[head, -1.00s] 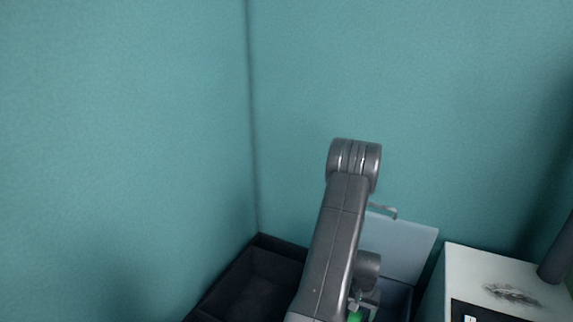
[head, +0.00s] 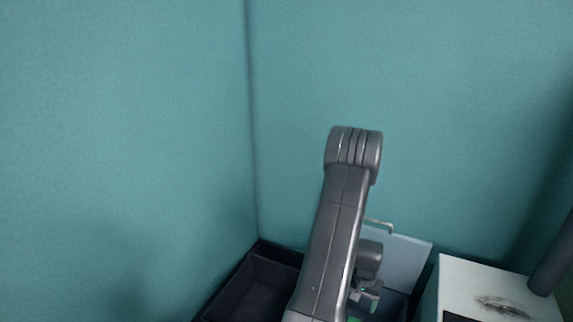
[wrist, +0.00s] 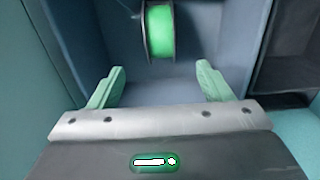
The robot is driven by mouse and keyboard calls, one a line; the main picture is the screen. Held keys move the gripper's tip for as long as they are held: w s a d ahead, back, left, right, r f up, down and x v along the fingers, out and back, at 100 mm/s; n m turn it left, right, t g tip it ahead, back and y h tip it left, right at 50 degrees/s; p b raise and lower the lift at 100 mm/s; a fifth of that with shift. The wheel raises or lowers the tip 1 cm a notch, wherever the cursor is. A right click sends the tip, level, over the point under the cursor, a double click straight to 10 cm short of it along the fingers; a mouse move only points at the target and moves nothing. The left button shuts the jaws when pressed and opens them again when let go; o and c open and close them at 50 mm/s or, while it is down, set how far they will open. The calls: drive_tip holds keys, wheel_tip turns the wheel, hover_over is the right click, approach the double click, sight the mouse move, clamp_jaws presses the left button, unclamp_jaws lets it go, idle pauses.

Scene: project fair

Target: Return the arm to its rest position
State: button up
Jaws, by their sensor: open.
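My arm shows in the middle of the head view, bent at a high elbow with its end hanging down over a grey-blue bin (head: 400,262). My gripper (wrist: 160,82) shows in the wrist view with its two green fingers spread apart and nothing between them. A spool of green filament (wrist: 160,30) is in the bin ahead of the fingers, apart from them. In the head view, my arm hides much of the bin and its contents.
A black open bin (head: 250,287) stands left of my arm, by the wall corner. A white box-shaped device (head: 490,285) with a dark smudge on top stands at the right, with a dark post behind it. Teal walls (head: 420,90) close off the back and left.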

drive_tip(key=shift+r+p, duration=0.75)
drive_tip(key=shift+r, duration=1.05)
